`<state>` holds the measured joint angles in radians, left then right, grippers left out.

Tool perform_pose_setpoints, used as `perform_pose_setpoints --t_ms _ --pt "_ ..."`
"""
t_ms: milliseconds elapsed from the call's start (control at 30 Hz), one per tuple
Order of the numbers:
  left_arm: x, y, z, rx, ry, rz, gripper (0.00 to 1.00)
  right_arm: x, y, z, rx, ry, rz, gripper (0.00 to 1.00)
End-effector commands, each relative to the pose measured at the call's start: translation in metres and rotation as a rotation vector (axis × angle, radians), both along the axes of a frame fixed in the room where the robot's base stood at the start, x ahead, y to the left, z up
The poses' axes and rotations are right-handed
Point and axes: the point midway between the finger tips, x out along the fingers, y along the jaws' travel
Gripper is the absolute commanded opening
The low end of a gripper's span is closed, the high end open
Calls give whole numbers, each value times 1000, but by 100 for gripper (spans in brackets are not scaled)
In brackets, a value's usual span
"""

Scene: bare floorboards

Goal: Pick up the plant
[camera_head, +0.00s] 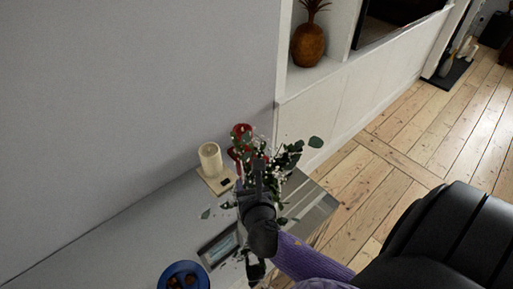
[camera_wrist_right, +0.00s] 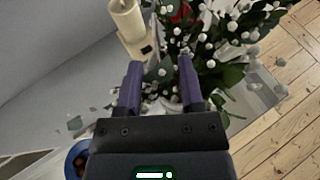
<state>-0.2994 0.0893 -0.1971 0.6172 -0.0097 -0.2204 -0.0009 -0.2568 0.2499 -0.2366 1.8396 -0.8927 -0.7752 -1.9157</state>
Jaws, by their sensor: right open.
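The plant (camera_head: 286,156) is a bunch of green leaves, small white blossoms and red flowers on the grey table by the wall. In the head view my right gripper (camera_head: 257,178) is in front of it and hides its lower part. In the right wrist view the plant (camera_wrist_right: 232,50) fills the upper middle and right. My right gripper (camera_wrist_right: 160,85) is open there, its two purple fingers pointing at the plant's leaves and blossoms. Whether the fingers touch the plant cannot be told. My left gripper is not in view.
A cream candle (camera_head: 210,159) on a small wooden base stands left of the plant. A blue bowl (camera_head: 183,276) with dark contents and a framed flat item (camera_head: 219,247) are nearer on the table. Floorboards (camera_head: 400,135) lie open beyond.

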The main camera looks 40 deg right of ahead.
Motion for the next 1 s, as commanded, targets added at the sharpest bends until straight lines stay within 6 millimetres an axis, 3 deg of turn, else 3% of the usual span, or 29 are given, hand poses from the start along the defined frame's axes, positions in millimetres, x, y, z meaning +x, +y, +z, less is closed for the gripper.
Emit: perform_pose_setpoints --t_ms 300,567,667,800,1000 --pt "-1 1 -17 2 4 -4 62 51 -17 -18 4 -1 -5 49" --pt "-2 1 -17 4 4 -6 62 58 -20 -19 6 1 -4 49" --pt "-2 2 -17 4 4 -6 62 57 -20 -19 6 1 -4 32" --pt "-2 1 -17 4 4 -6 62 57 -20 -19 6 1 -4 2" --pt "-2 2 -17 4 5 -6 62 57 -20 -19 6 0 -5 0"
